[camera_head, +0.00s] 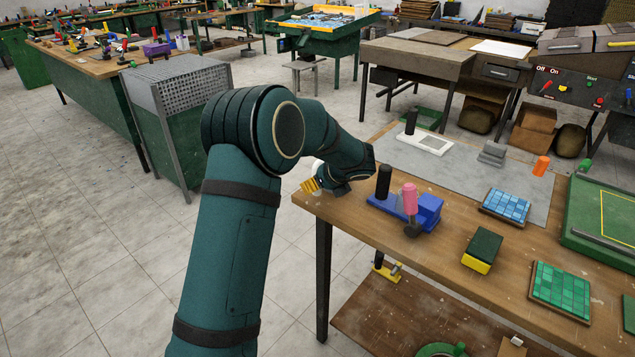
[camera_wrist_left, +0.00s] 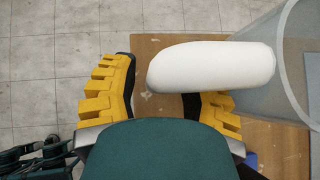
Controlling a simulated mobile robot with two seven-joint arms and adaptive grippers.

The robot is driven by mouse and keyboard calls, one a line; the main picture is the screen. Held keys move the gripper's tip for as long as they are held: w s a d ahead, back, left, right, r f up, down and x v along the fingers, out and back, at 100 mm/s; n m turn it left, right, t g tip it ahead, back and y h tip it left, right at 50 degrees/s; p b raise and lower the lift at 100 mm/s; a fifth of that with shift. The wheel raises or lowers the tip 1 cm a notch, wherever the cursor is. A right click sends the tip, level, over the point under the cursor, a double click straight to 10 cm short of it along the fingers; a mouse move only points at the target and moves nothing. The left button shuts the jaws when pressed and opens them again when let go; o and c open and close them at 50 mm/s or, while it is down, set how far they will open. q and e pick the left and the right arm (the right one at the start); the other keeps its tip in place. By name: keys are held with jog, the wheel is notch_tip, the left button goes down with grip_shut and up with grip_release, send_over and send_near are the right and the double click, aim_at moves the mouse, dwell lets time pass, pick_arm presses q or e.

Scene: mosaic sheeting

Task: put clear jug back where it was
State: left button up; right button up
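In the left wrist view, the clear jug (camera_wrist_left: 297,75) is a see-through grey, flared body at the right edge, partly cut off. A thick white rounded bar (camera_wrist_left: 212,66), which looks like its handle, lies across the view and covers the tip of my right-hand yellow finger. My left gripper (camera_wrist_left: 165,92) has its two yellow fingers spread apart, and the bar does not look clamped between them. In the head view, my left gripper (camera_head: 314,186) is at the workbench's left corner, with a little white behind it; the arm hides most of the jug there. My right gripper is not in view.
The wooden workbench (camera_head: 455,240) holds a blue stand (camera_head: 428,211) with a black cylinder (camera_head: 384,182) and a pink-handled tool (camera_head: 410,198) close right of my gripper. Further right are a yellow-green block (camera_head: 482,250), blue tiles (camera_head: 506,205) and green tiles (camera_head: 561,289).

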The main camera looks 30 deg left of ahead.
pick_arm(q)
jog(key=shift+r, duration=0.2)
jog(key=p+v, duration=0.2)
jog(key=v, duration=1)
jog(key=shift+p, duration=0.35)
jog(key=shift+f, duration=0.1)
